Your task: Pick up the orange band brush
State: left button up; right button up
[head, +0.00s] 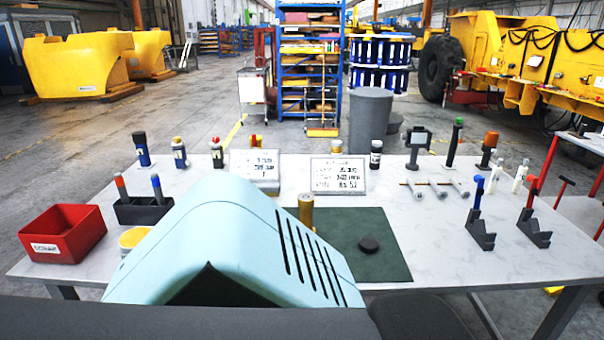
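I cannot say for certain which piece is the orange band brush, as the small items are too coarse to read. Three thin pieces with pale grey cylindrical ends (437,188) lie side by side on the right half of the table; band colours on them cannot be made out. A dark holder (143,211) at the left holds an orange-red-topped stick (121,187) and a blue-topped one (157,187) upright. A dark post with an orange top (489,146) stands at the back right. Neither of my grippers shows. The table's near middle is hidden.
The right front is clear.

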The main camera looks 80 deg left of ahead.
aim_at(118, 177)
jog(key=u, duration=3.75)
